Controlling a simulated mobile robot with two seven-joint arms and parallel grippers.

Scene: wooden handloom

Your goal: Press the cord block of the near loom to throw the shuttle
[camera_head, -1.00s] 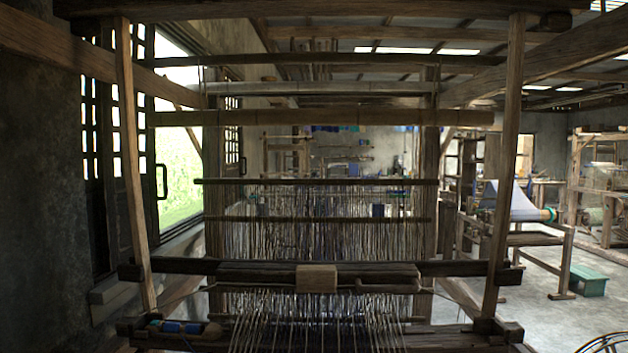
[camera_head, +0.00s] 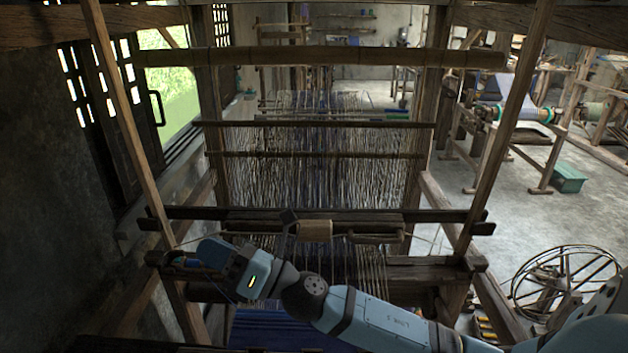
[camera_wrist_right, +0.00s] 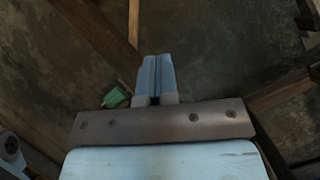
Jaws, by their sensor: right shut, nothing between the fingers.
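The cord block (camera_head: 316,230) of the near loom is a light wooden block at the middle of the loom's dark beam. My right gripper (camera_head: 210,249) is at the end of the blue arm that reaches in from the lower right. It is left of the cord block and apart from it in the picture. In the right wrist view its blue fingers (camera_wrist_right: 153,74) lie together with nothing between them. A blue piece, likely the shuttle (camera_head: 185,262), shows at the loom's left end, partly hidden by the gripper. My left gripper is not in view.
Loom posts (camera_head: 122,120) stand on both sides of the warp threads (camera_head: 320,165). A spoked wheel (camera_head: 565,280) stands at the lower right. A green box (camera_head: 568,179) sits on the floor farther back. Open floor lies to the right.

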